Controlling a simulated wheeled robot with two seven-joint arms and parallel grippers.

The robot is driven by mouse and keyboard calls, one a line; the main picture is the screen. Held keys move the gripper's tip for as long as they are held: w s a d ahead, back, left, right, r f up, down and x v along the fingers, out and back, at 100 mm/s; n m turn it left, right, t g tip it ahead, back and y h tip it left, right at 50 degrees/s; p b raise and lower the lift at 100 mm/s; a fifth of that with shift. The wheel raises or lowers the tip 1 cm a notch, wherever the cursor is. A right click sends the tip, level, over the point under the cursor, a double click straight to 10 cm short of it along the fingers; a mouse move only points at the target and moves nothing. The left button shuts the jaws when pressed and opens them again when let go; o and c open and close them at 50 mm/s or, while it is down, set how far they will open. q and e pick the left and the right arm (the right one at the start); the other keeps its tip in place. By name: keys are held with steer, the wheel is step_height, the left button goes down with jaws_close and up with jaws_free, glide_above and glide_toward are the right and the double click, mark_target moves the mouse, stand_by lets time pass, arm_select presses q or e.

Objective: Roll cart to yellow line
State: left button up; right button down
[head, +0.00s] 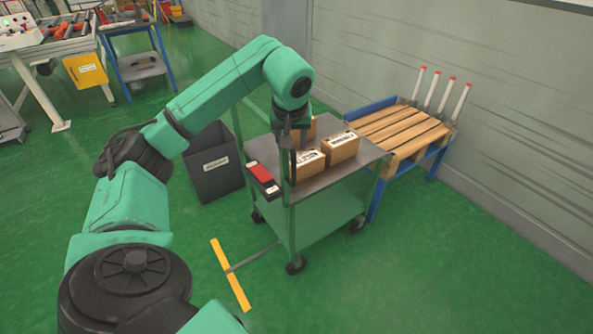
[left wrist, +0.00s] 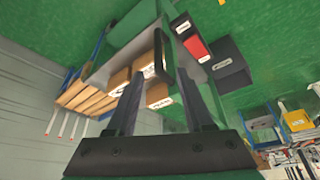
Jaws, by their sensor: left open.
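The green cart (head: 313,221) with a grey top stands right of the yellow line (head: 231,274) on the floor. It carries several cardboard boxes (head: 341,147). My left gripper (head: 292,170) is over the cart's near left edge, pointing down. In the left wrist view its two dark fingers (left wrist: 165,78) are spread, and a dark upright bar (left wrist: 158,52) of the cart's handle shows between them. I cannot tell whether the fingers touch the bar. My right gripper is in neither view.
A dark grey bin (head: 214,165) stands left of the cart. A wooden pallet on a blue frame (head: 398,132) stands close behind its right side, by the wall. A red-and-black item (head: 263,178) sits at the cart's left edge. Green floor in front is clear.

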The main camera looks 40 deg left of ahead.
mark_target(293, 164)
arm_select(q)
steer(key=x, duration=1.4)
steer(key=shift+d+f, duration=0.2)
steer(key=shift+f, duration=0.1)
jaws_close()
steer(key=shift+r, duration=0.1)
stand_by(0.4)
